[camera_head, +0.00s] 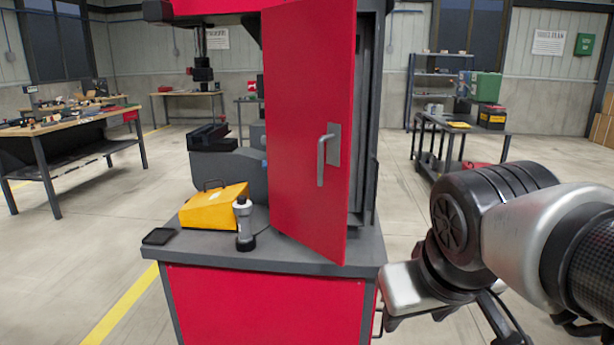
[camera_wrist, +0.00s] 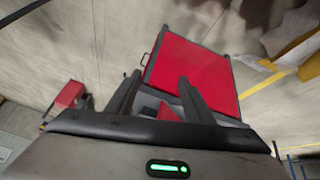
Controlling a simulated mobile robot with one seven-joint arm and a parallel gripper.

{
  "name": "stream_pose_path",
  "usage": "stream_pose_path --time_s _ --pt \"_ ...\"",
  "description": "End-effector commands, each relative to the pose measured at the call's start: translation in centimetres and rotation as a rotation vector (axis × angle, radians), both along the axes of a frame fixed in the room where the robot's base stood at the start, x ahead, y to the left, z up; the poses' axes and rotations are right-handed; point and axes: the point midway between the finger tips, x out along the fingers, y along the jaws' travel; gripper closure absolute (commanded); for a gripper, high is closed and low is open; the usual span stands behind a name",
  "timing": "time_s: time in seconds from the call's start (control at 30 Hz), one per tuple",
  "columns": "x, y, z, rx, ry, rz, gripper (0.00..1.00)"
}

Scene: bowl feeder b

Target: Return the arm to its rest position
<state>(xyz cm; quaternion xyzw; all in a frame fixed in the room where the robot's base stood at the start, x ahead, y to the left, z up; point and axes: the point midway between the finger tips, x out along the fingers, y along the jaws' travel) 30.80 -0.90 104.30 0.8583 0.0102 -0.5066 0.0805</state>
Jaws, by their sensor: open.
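My arm enters the head view from the right edge and bends at a black joint in front of the red machine's right side. The gripper itself is not clearly seen there. In the wrist view my gripper (camera_wrist: 157,90) shows two dark fingers spread apart with nothing between them. Beyond the fingers is the red front panel (camera_wrist: 195,75) of the machine's base, seen at a tilt. A green light glows on the gripper body.
The red machine door (camera_head: 300,120) stands swung open, with a grey handle. A yellow box (camera_head: 213,207), a flashlight (camera_head: 244,225) and a dark flat item (camera_head: 158,236) sit on the machine's grey top (camera_head: 300,256). A workbench (camera_head: 70,128) stands left and a dark table (camera_head: 455,127) right.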

Motion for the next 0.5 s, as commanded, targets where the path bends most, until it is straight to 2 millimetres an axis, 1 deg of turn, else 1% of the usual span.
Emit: stream_pose_path --time_s 0.03,0.17,0.2,0.37,0.47,0.5 --pt "-1.4 0.0 -0.8 0.038 0.002 -0.036 0.53" --pt "-4.3 0.8 -2.9 0.138 0.010 -0.119 0.53" --pt "-3.9 0.9 -0.6 0.132 0.011 -0.105 0.53" --pt "-3.9 0.9 2.6 0.129 0.013 -0.102 0.53" --pt "-3.9 0.9 4.8 0.129 0.013 -0.101 0.53" --pt "-3.8 0.9 6.0 0.129 0.013 -0.101 0.53"
